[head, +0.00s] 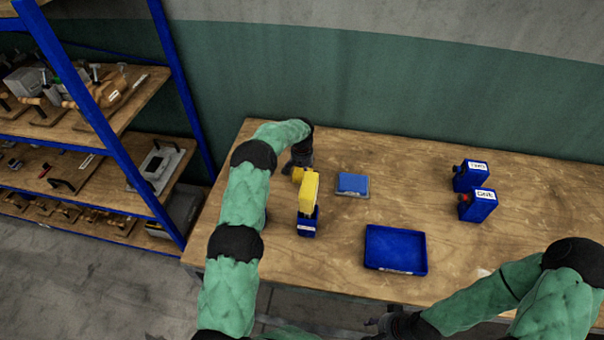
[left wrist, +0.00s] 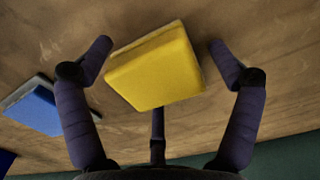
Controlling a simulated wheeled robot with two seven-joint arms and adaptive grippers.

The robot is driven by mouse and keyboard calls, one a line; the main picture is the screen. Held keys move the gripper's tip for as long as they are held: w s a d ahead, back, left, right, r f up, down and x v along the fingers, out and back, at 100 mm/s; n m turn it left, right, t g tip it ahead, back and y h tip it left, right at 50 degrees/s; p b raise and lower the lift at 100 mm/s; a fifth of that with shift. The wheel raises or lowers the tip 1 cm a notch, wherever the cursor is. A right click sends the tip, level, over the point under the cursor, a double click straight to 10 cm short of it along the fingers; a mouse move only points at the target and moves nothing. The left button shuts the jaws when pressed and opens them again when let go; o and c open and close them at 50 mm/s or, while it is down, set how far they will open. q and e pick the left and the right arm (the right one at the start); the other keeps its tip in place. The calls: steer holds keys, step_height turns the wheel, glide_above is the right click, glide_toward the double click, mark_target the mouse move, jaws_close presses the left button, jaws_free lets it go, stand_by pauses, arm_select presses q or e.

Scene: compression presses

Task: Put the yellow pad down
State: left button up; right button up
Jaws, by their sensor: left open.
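The yellow pad (left wrist: 155,68) is a square yellow block on a thin greyish base. In the left wrist view it is between the spread fingers of my left gripper (left wrist: 160,46), with a gap on each side, and appears to rest on the wooden table. In the head view only a small part of the yellow pad (head: 297,174) shows, beside the dark left gripper (head: 302,160) and partly behind a taller yellow object. My right gripper (head: 385,322) is a dark shape at the bottom edge, largely cut off or hidden, and its fingers are unclear.
A yellow upright object (head: 309,190) with a blue base stands just in front. A blue pad (head: 352,183) lies to the right. An empty-looking blue tray (head: 422,254) and blue containers labelled TWO (head: 466,178) and ONE (head: 478,207) are further right. Shelving (head: 178,95) stands left.

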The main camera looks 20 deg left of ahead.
arm_select(q)
steer(key=shift+r+p, duration=0.15)
steer(key=shift+p, duration=0.4)
step_height(320, 180, up, 11)
steer(key=shift+d+f, duration=0.2)
steer(key=shift+d, duration=0.2)
steer(key=shift+s, duration=0.1)
